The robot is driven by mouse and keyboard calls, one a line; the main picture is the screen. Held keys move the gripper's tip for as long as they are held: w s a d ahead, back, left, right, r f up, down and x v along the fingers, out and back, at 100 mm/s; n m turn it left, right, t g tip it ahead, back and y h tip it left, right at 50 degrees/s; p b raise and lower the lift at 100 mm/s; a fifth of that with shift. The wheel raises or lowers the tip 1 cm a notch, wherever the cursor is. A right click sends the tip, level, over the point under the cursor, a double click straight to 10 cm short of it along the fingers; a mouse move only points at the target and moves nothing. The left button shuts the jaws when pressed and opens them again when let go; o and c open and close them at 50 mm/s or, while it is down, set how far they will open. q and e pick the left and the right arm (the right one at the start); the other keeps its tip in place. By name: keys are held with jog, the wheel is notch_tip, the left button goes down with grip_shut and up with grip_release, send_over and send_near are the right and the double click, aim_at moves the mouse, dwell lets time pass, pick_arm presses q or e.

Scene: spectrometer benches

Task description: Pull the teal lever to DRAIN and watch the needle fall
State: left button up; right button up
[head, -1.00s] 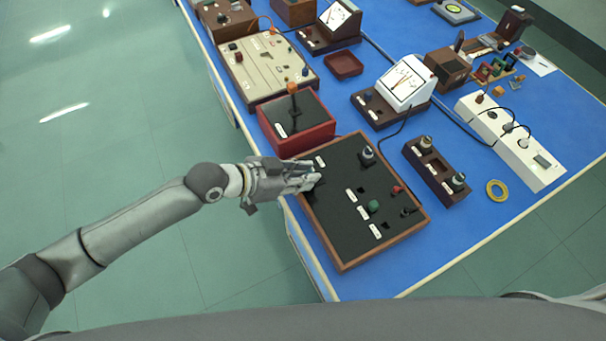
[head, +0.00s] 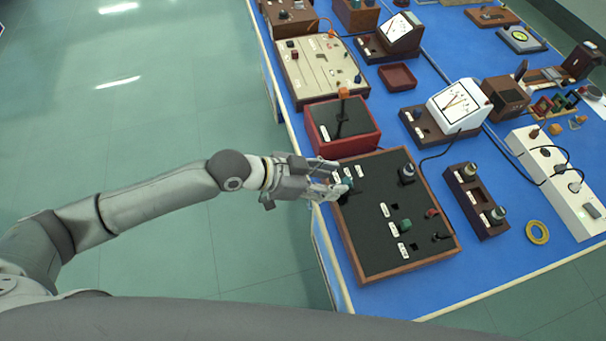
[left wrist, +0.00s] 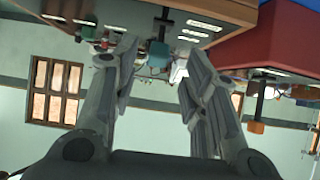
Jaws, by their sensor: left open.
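The black-topped, wood-framed panel (head: 380,262) lies at the near left edge of the blue bench. The teal lever (head: 347,184) stands near its left edge, partly hidden by my gripper. In the left wrist view the teal lever handle (left wrist: 158,54) shows between the spread fingertips, with no clear contact. My left gripper (head: 337,181) is open at the lever; its fingers also show in the left wrist view (left wrist: 162,58). White labels (head: 360,171) sit by the lever, too small to read. A white needle meter (head: 458,104) stands behind; its reading is unclear. My right gripper is out of view.
A red box with an orange-topped lever (head: 343,93) stands right behind the panel. The panel also carries a green knob (head: 404,225) and a grey-topped knob (head: 407,172). A brown two-knob block (head: 474,205) and a yellow ring (head: 537,232) lie to the right.

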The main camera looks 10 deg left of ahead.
pick_arm(q)
jog(key=v, duration=0.8)
jog(key=shift+s+a+r, duration=0.15)
jog(key=shift+a, duration=0.1)
jog(key=w+a+f+n+t+y, duration=0.2)
jog(key=w+a+f+n, duration=0.15)
jog(key=w+f, duration=0.3)
jog(key=w+a+f+n+t+y, duration=0.2)
jog(key=w+a+f, duration=0.25)
jog(key=f, duration=0.35)
jog(key=s+a+f+n+g+y, duration=0.15)
jog(key=s+a+f, duration=0.3)
jog(key=f, duration=0.65)
jog(key=s+a+f+n+y, duration=0.25)
jog(key=s+a+f, duration=0.2)
jog(key=f, duration=0.75)
jog(key=s+f+g+y, duration=0.1)
jog(key=s+f, duration=0.4)
jog(key=s, duration=0.6)
jog(key=s+f+n+g, duration=0.1)
jog(key=s+f, duration=0.4)
jog(key=s, duration=0.7)
jog(key=s+f+g+y, duration=0.1)
jog(key=s+f+g, duration=0.2)
jog(key=s, duration=0.9)
notch_tip(320, 180, down, 3)
jog(key=shift+a+f+n+g+y, duration=0.1)
jog(key=shift+a+n+g+y, duration=0.15)
jog(key=shift+n+g+y, duration=0.1)
